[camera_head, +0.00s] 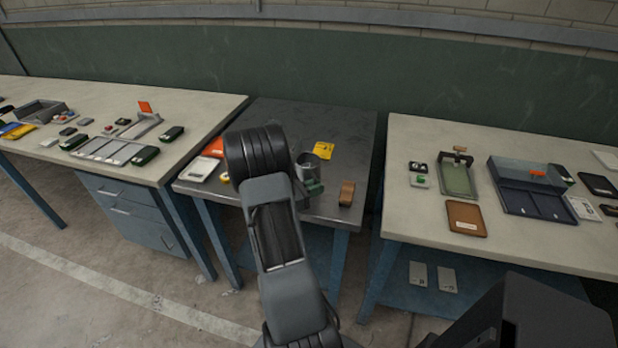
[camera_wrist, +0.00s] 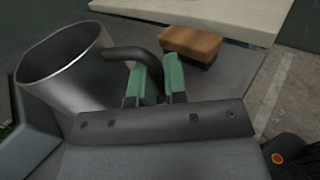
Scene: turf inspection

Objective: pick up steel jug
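The steel jug (camera_head: 309,163) is a grey metal cup shape over the dark middle table, just right of my arm. In the wrist view the jug (camera_wrist: 62,66) is at the left, its open rim facing up. Its dark curved handle (camera_wrist: 136,53) reaches right and passes between the green fingers of my gripper (camera_wrist: 160,84). The fingers are close together and look shut on the handle. In the head view a green part of my gripper (camera_head: 314,187) shows just below the jug. I cannot tell whether the jug's base touches the table.
A brown block (camera_head: 347,193) lies close to the right of the gripper; it also shows in the wrist view (camera_wrist: 190,44). A yellow item (camera_head: 323,150) lies behind the jug. A white-topped box (camera_head: 199,169) and an orange item (camera_head: 214,147) lie left of my arm.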

